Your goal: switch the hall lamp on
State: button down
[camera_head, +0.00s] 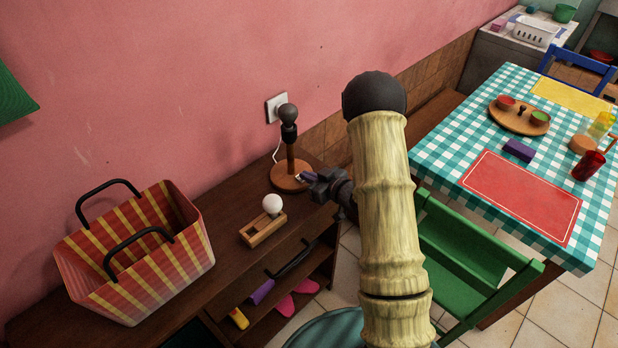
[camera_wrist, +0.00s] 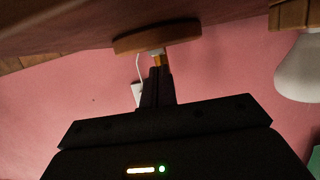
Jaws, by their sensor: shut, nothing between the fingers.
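The hall lamp (camera_head: 291,150) stands on the dark wooden cabinet against the pink wall. It has a round wooden base, a thin post and a dark grey bulb at the top that gives no light. My gripper (camera_head: 307,178) is shut and empty, its tips at the front right edge of the lamp's base. In the wrist view the picture is upside down; the gripper fingers (camera_wrist: 157,88) point at the base (camera_wrist: 157,37). A small whitish part (camera_wrist: 156,51) shows on the base just beyond the tips. I cannot tell whether the tips touch it.
A white bulb (camera_head: 272,204) sits in a wooden holder (camera_head: 264,230) in front of the lamp. A striped basket (camera_head: 140,270) stands at the left. A white wall socket (camera_head: 277,107) with a cord is behind. A green chair (camera_head: 470,255) and checked table (camera_head: 440,150) are at the right.

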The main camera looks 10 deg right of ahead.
jog(key=shift+r, duration=0.3)
jog(key=shift+r+p, duration=0.55)
jog(key=shift+r, duration=0.05)
jog(key=v, duration=1)
jog(key=shift+s+d+r, duration=0.2)
jog(key=shift+d+r, duration=0.05)
jog(key=shift+r, duration=0.05)
jog(key=shift+s, duration=0.2)
